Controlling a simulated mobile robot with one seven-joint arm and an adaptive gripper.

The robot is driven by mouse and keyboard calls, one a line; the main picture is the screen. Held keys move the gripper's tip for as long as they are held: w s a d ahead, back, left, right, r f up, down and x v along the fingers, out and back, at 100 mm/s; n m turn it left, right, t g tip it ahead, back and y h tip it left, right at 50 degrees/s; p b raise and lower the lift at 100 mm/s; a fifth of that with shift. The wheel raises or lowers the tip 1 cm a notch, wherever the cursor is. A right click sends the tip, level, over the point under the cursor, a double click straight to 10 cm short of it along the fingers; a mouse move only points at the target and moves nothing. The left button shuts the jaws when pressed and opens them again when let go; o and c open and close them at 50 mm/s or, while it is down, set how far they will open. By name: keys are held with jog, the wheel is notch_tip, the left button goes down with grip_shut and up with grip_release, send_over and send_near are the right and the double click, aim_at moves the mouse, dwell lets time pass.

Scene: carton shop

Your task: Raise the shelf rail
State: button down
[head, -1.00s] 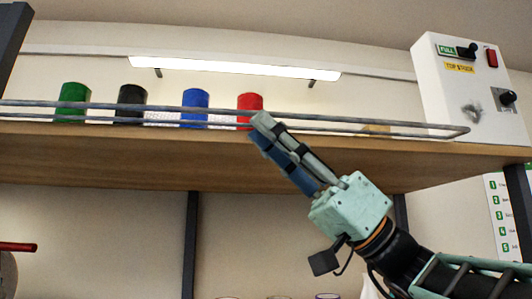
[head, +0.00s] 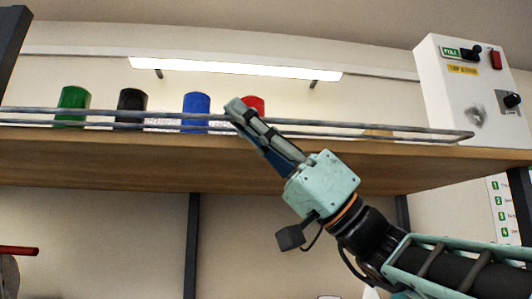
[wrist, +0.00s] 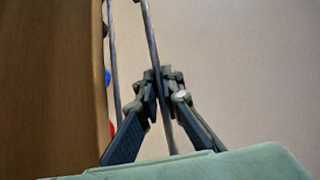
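The shelf rail (head: 350,127) is a thin grey metal rail with two bars, running along the front edge of the wooden shelf (head: 120,160). Its upper bar stands a little above its lower bar. My gripper (head: 237,108) is at the rail in front of the red cylinder. In the wrist view the front bar of the rail (wrist: 151,40) passes between the fingertips of my gripper (wrist: 160,78). The fingers lean inward and close on that bar, one on each side. The bar runs on between the fingers towards the palm. The fingers hide a short part of the rail in the head view.
Green (head: 72,104), black (head: 131,106), blue (head: 196,108) and red (head: 254,104) cylinders stand behind the rail. A white control box (head: 468,90) with switches stands at the right end. A lit lamp (head: 235,67) hangs behind. The space below the shelf front is mostly open.

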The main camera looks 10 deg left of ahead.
jog(key=shift+r+m+t, duration=0.1)
jog(key=shift+m+t, duration=0.3)
jog(key=shift+m, duration=0.3)
jog(key=m+t, duration=0.2)
jog(key=r+m+t, duration=0.1)
jog(key=m, duration=0.1)
jog(key=shift+d+t, duration=0.1)
jog(key=shift+t, duration=0.3)
jog(key=m+t+h, duration=0.1)
jog(key=m+t, duration=0.1)
jog(key=r+m+t+h, duration=0.1)
jog(key=m+t, duration=0.1)
jog(key=r+m+t+p, duration=0.1)
jog(key=m+t, duration=0.1)
jog(key=shift+w+r+m+h, duration=0.2)
jog(key=shift+w+m+h, duration=0.05)
jog(key=shift+m+h, duration=0.15)
jog(key=m+t+h+p, duration=0.1)
jog(key=m+p, duration=0.1)
jog(key=w+r+m+t+h+p, duration=0.1)
jog(key=m+h+p, duration=0.1)
jog(key=m+t+h+p, duration=0.1)
jog(key=m+p, duration=0.1)
jog(key=shift+w+a+r+m, duration=0.3)
jog(key=shift+a+m, duration=0.05)
jog(key=shift+m, duration=0.05)
jog(key=shift+h, duration=0.3)
jog(key=shift+f, duration=0.1)
